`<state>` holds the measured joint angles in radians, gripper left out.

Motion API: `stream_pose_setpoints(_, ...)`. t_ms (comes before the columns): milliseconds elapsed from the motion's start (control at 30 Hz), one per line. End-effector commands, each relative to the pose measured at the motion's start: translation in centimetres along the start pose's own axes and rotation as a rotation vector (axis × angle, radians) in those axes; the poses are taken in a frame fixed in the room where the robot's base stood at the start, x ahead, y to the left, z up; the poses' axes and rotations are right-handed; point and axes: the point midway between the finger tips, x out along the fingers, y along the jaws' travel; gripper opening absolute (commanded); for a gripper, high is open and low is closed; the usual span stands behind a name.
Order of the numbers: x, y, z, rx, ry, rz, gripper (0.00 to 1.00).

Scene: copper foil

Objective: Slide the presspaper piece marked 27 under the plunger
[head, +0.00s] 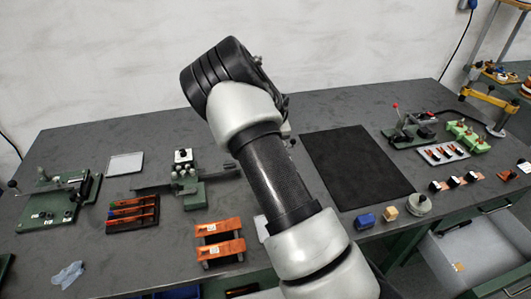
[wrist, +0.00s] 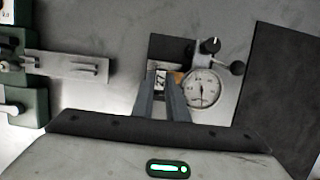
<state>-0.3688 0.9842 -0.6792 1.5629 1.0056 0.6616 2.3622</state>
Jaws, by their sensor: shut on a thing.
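In the wrist view, a small pale piece marked 27 (wrist: 161,78) sits between the tips of my gripper (wrist: 162,88). The two fingers are shut on it. A copper-orange patch shows beside its right edge. Just to the right stands a gauge with a round white dial (wrist: 204,88), close to the right finger. A dark block (wrist: 168,47) and a black knob lie beyond the tips. I cannot make out the plunger or whether the piece is under it. In the head view my arm hides my gripper, the piece and the gauge.
A black mat (head: 358,160) lies right of my arm; it also shows in the wrist view (wrist: 283,85). A green fixture (head: 193,193) with a metal bar stands to the left. Orange strips (head: 219,228) lie near the front edge, and a blue block (head: 365,221) is right of my arm.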

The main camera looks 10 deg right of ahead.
Motion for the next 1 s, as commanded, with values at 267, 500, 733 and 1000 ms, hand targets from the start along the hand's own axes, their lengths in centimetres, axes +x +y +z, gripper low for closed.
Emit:
stream_pose_setpoints(267, -0.1, -0.6, 0.0, 0.004, -0.002, -0.01, 0.19)
stream_pose_setpoints(500, -0.3, -0.8, 0.1, 0.006, -0.003, -0.012, 0.19)
stream_pose_setpoints(733, -1.3, -0.9, 0.4, 0.006, -0.005, -0.014, 0.19)
stream_pose_setpoints(1000, -2.4, -0.8, 0.7, 0.006, -0.005, -0.013, 0.19)
